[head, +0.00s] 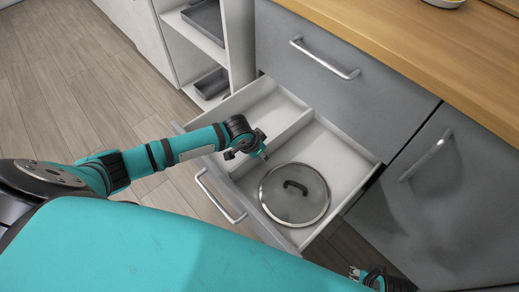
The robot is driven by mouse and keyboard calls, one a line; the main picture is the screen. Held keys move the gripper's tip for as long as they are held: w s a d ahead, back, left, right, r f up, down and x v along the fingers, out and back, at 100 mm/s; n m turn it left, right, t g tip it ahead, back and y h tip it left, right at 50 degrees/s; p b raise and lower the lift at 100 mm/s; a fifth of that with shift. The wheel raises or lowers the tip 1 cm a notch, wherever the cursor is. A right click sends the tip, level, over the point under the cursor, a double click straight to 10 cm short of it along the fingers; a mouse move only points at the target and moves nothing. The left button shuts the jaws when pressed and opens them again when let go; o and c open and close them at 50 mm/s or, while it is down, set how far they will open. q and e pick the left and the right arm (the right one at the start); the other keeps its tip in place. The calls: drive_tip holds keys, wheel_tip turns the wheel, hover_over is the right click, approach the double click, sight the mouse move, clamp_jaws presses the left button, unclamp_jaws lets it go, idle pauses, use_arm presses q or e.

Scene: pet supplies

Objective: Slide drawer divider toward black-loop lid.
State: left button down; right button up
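The open drawer (367,166) has a light interior. A white drawer divider (290,131) crosses it, splitting it into two compartments. The round glass lid (310,207) with a steel rim and black loop handle lies flat in the right, nearer compartment, apart from the divider. My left gripper (254,152) is over the drawer at the divider's front end, left of and above the lid in the picture. It hides part of the divider; contact and finger opening are unclear. My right gripper (356,272) shows only partly at the bottom edge, outside the drawer; its opening is unclear.
The left compartment (262,108) looks empty. A grey drawer front (335,90) and wooden worktop (430,50) are above the open drawer. A grey cabinet door (450,200) is at right. Open shelves (190,22) with grey trays stand behind. Wooden floor is clear at left.

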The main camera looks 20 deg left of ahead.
use_arm(q)
drive_tip(key=c, duration=1.4)
unclamp_jaws()
drive_tip(key=shift+o, duration=0.2)
drive_tip(key=v, duration=1.2)
drive_tip(key=shift+s, duration=0.1)
